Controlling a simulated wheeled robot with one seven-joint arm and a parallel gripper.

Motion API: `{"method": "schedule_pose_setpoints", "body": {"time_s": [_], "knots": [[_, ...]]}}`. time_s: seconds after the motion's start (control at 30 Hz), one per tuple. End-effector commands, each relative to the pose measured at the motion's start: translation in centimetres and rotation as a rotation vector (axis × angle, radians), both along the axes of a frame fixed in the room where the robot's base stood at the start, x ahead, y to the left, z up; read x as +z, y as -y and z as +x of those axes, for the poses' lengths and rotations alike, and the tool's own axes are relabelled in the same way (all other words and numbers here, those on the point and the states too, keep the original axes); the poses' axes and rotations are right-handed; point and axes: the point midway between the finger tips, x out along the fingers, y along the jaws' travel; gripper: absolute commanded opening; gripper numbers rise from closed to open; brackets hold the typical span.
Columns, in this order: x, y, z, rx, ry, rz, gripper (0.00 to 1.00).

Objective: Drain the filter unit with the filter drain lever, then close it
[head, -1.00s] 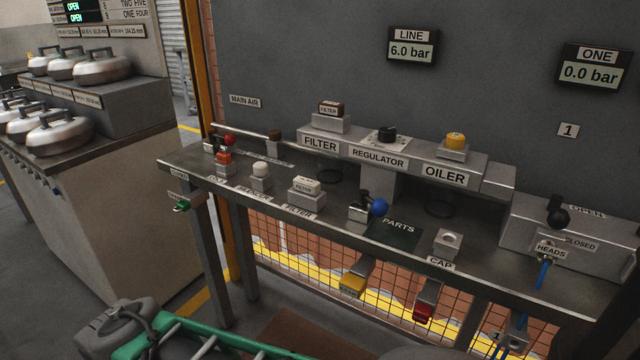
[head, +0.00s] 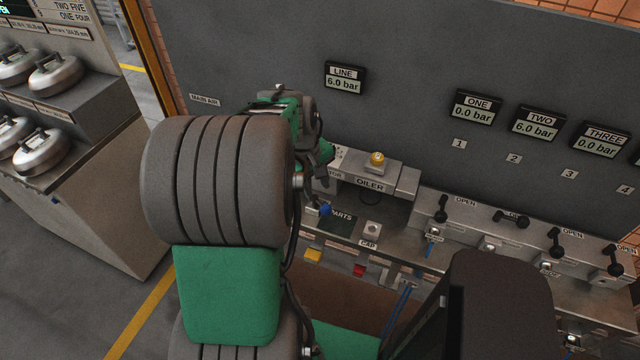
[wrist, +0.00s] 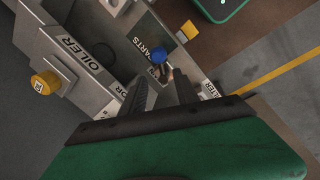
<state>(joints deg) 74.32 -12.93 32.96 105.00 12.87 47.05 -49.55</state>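A lever with a blue ball knob (head: 326,209) stands on the bench beside the PARTS mat (head: 340,224). It also shows in the wrist view (wrist: 159,57), just beyond my fingertips, upper middle. My gripper (wrist: 161,92) points down toward it, with its two dark fingers apart and nothing visible between them. The knob looks clear of the fingers; I cannot tell the exact gap. In the head view my arm hides the filter unit and most of the bench's left part. The LINE gauge (head: 344,79) reads 6.0 bar.
The oiler's yellow knob (head: 377,159) stands right of my gripper, and is at left in the wrist view (wrist: 45,83). Black valve levers (head: 441,208) line the right bench. Gauge ONE (head: 476,109) reads 0.0 bar. Yellow (head: 313,255) and red (head: 359,270) blocks hang at the front edge.

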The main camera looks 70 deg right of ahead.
Motion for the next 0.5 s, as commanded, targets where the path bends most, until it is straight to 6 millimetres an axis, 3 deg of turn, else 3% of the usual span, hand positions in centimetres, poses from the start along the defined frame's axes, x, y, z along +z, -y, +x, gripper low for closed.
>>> {"method": "schedule_pose_setpoints", "body": {"time_s": [0.3,0.5], "knots": [[-5.9,0.8,-0.6,0.0,0.0,0.004,0.37],[-7.3,1.0,-0.7,0.0,0.001,0.0,0.37]]}}
